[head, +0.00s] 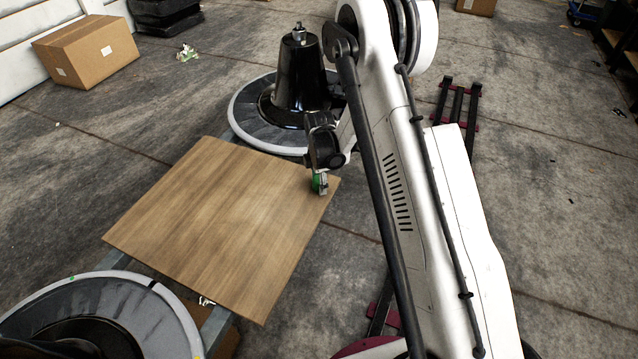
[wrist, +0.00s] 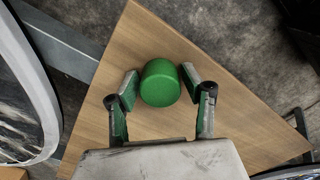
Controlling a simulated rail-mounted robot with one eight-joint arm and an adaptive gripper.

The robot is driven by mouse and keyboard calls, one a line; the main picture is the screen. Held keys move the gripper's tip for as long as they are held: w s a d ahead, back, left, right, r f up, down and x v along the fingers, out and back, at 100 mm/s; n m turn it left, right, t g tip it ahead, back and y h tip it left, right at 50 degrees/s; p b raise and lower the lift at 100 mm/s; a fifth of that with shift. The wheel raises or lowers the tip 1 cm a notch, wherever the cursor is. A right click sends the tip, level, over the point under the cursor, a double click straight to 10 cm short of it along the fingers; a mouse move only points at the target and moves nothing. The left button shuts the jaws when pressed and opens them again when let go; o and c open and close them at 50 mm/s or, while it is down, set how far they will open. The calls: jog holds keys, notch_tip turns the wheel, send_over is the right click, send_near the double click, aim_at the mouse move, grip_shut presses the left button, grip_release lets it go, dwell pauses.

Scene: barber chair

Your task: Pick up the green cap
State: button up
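The green cap (wrist: 160,84) is a short round green piece near one corner of the wooden board. In the wrist view it sits between the two fingers of my gripper (wrist: 160,88), with a narrow gap showing on each side. My gripper is open around it. In the head view my gripper (head: 320,184) is low over the right corner of the board (head: 215,220). A bit of green shows there, but I cannot tell cap from finger pad. Whether the cap rests on the board or is touched is unclear.
A black cone-shaped base (head: 299,80) on a round grey disc stands just behind the board's right corner. Another round disc (head: 105,305) lies at the lower left. A cardboard box (head: 88,52) is at the far left. Most of the board is bare.

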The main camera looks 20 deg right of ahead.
jog(key=c, duration=0.7)
jog(key=shift+r, duration=0.4)
notch_tip(320, 180, up, 4)
jog(key=shift+f+p, duration=0.2)
jog(key=shift+p, duration=0.9)
jog(key=s+a+r+p, duration=0.45)
jog(key=s+r, duration=0.25)
jog(key=s, duration=0.4)
jog(key=shift+w+a+r+p, duration=0.1)
jog(key=shift+r+p, duration=0.65)
jog(key=shift+r, duration=1.15)
jog(key=shift+w+r+p, duration=0.1)
jog(key=shift+r+p, duration=0.65)
jog(key=shift+r, duration=1.15)
